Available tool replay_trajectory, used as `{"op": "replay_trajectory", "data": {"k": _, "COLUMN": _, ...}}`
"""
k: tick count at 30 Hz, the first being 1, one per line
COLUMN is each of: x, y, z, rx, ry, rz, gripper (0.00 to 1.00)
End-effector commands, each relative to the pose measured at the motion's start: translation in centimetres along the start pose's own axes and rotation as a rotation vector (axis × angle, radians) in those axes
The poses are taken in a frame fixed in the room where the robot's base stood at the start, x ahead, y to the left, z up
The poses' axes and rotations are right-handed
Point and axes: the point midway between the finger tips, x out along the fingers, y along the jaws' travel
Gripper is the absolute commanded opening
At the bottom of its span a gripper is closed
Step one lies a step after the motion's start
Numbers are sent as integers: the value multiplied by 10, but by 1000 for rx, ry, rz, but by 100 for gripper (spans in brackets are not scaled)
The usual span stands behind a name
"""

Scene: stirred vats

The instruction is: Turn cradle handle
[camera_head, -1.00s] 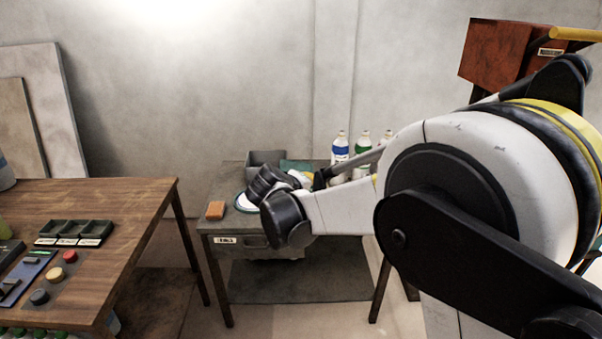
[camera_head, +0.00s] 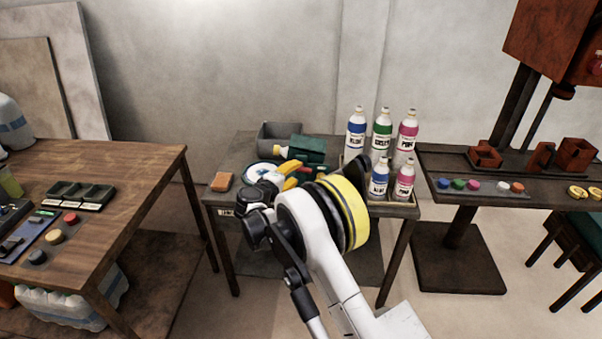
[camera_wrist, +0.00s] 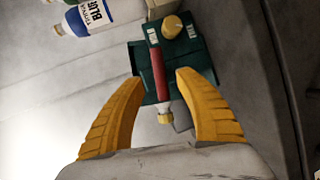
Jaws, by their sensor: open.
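The cradle (camera_head: 309,146) is a dark green block-like fixture at the back of the small grey table. It also shows in the wrist view (camera_wrist: 198,59), with a brass knob and small white labels. Its handle (camera_wrist: 158,75) appears as a red bar with a pale, brass-coloured end, running down between my fingers. My gripper (camera_wrist: 160,78) is open, with yellow fingers on either side of the red bar in the picture. I cannot tell whether they touch it. In the head view my gripper (camera_head: 293,172) is low in front of the cradle, partly hidden by my arm.
Several labelled bottles (camera_head: 382,140) stand right of the cradle, close to my arm. A grey bin (camera_head: 276,136) is behind, and an orange block (camera_head: 221,182) lies at the left. A wooden bench (camera_head: 120,200) is at left; a dark table (camera_head: 470,196) with small parts is at right.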

Motion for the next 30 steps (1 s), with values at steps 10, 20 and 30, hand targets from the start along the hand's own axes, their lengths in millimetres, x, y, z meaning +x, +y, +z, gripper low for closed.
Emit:
{"op": "replay_trajectory", "data": {"k": 10, "x": 44, "y": -1, "z": 0, "rx": 1, "ry": -1, "rz": 0, "gripper": 41}}
{"op": "replay_trajectory", "data": {"k": 20, "x": 45, "y": 0, "z": 0, "rx": 1, "ry": 0, "rz": 0, "gripper": 30}}
{"op": "replay_trajectory", "data": {"k": 30, "x": 45, "y": 1, "z": 0, "rx": 1, "ry": 0, "rz": 0, "gripper": 0}}
